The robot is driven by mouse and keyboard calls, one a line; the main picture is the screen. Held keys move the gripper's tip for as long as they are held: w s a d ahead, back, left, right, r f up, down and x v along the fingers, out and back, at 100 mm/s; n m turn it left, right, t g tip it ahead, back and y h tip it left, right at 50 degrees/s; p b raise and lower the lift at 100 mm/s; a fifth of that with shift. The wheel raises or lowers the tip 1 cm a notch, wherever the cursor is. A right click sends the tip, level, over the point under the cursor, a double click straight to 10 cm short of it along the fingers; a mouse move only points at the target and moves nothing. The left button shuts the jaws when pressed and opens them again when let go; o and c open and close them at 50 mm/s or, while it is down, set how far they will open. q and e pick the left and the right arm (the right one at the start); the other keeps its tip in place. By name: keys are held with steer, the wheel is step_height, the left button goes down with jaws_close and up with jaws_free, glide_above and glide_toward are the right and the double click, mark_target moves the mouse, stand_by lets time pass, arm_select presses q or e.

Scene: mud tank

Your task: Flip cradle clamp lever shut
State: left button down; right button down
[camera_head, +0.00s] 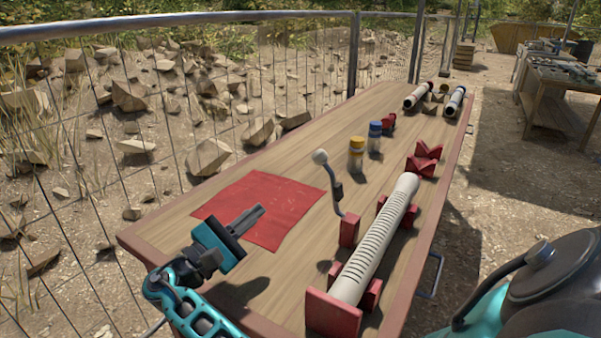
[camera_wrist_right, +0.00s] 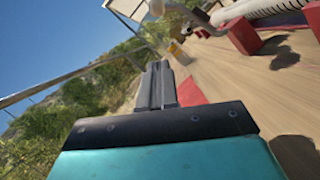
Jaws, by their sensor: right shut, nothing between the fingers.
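A long white slotted tube (camera_head: 375,240) lies in the red cradle (camera_head: 333,313). My right gripper (camera_head: 260,209) is shut and empty above the red mat, left of the lever and apart from it. In the right wrist view its closed fingers (camera_wrist_right: 158,67) point past the table, with the tube (camera_wrist_right: 228,10) and a red block (camera_wrist_right: 244,36) at upper right. My left gripper is not in view.
A red mat (camera_head: 265,190) lies on the wooden table. Beyond the lever stand a yellow-capped jar (camera_head: 356,155), a blue-capped jar (camera_head: 375,137) and empty red V-blocks (camera_head: 424,158). Two more tubes (camera_head: 455,101) lie at the far end. A wire fence (camera_head: 180,110) runs along the left.

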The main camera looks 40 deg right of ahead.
mark_target(334, 188)
arm_select(q)
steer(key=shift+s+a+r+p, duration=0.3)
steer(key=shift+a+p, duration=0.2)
steer(key=shift+p, duration=0.6)
arm_select(e)
steer(key=s+r+x, duration=0.1)
steer(key=r+x, duration=0.1)
steer(key=x, duration=1.1)
steer(key=shift+s+a, duration=0.25)
steer(key=shift+s, duration=0.15)
steer(key=shift+s+r+m, duration=0.1)
steer(key=shift+m, duration=0.2)
